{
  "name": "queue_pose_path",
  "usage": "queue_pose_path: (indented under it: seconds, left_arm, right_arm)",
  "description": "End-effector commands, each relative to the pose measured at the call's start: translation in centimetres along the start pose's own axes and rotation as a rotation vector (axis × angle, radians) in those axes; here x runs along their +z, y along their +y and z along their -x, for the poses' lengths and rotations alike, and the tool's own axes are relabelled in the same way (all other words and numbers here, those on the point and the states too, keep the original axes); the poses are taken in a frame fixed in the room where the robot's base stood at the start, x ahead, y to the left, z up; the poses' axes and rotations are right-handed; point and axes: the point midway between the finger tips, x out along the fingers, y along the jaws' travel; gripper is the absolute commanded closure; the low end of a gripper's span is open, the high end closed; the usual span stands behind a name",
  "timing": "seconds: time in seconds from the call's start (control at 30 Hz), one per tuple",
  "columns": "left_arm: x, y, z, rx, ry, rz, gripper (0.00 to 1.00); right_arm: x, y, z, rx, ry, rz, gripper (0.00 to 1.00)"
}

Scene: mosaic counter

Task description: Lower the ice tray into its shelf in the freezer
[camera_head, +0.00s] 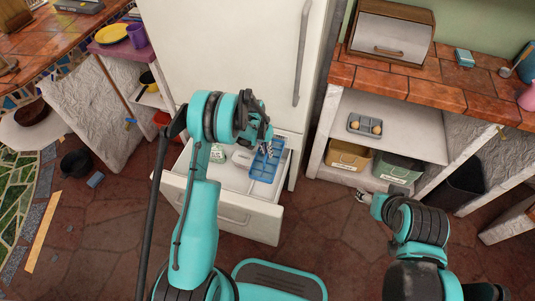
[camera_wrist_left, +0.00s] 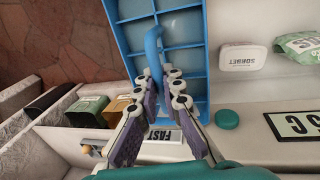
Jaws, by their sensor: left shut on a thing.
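The blue ice tray (camera_head: 263,173), divided into compartments, hangs at the right side of the open freezer drawer (camera_head: 222,214). My left gripper (camera_head: 266,149) is above it, at its far end in the head view. In the left wrist view my left gripper (camera_wrist_left: 160,82) is shut on the blue loop handle of the tray (camera_wrist_left: 182,62). Whether the tray touches the drawer floor I cannot tell. My right gripper (camera_head: 362,196) is low at the right, away from the drawer; its fingers are too small to read.
In the drawer are a white sorbet tub (camera_wrist_left: 243,57), a green bag (camera_wrist_left: 300,45) and a teal round cap (camera_wrist_left: 227,119). The white freezer door (camera_head: 235,60) rises behind. An open shelf with tan (camera_head: 348,155) and green bins (camera_head: 397,168) stands at right.

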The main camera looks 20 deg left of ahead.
Motion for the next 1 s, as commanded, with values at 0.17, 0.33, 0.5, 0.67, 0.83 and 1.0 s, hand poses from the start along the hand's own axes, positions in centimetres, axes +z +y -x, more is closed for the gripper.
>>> queue_pose_path:
  seconds: [0.17, 0.33, 0.5, 0.67, 0.83, 1.0]
  left_arm:
    - [-0.1, -0.1, -0.8, 0.0, 0.0, -0.001, 1.0]
    - [-0.1, -0.3, -1.9, 0.0, 0.0, -0.001, 1.0]
    - [-0.1, -0.6, -3.1, 0.0, 0.0, -0.001, 1.0]
    - [-0.1, -0.8, -4.2, 0.0, 0.0, -0.001, 1.0]
    - [-0.1, -1.1, -5.4, 0.0, 0.0, -0.001, 1.0]
    - [-0.1, -1.3, -6.7, 0.0, 0.0, -0.001, 1.0]
  right_arm:
    - [0.2, 0.0, -0.2, 0.0, 0.0, 0.0, 0.41]
    - [0.5, 0.0, -0.7, 0.0, 0.0, 0.0, 0.41]
    - [0.9, 0.0, -1.2, 0.0, 0.0, 0.0, 0.41]
    - [1.2, 0.0, -1.6, 0.0, 0.0, 0.0, 0.41]
    - [1.5, 0.0, -2.1, 0.0, 0.0, 0.0, 0.41]
    - [1.8, 0.0, -2.6, 0.0, 0.0, 0.0, 0.41]
